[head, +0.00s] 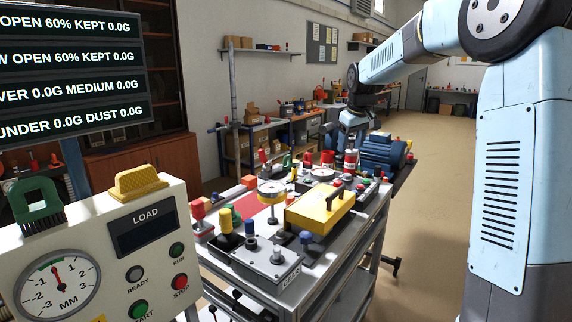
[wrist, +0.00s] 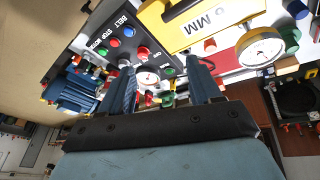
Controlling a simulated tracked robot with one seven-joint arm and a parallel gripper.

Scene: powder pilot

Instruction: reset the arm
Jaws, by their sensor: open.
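My arm (head: 425,38) reaches from the right side of the head view over the far part of a cart (head: 345,235). My gripper (head: 351,140) hangs at its end, small and pointing down, above the crowded cart top. In the wrist view my gripper (wrist: 160,66) shows two dark fingers spread apart with nothing held between them. Behind the fingers lie a dark control box (wrist: 115,45) with coloured buttons and a small dial (wrist: 147,78). The gap between the fingertips and the parts below cannot be told.
A yellow block with a handle (head: 318,208), a round gauge (head: 271,190) and a blue motor (head: 382,152) crowd the cart. A white LOAD panel (head: 110,225) stands front left, below a dark text screen (head: 70,75). The floor at right (head: 425,170) is clear.

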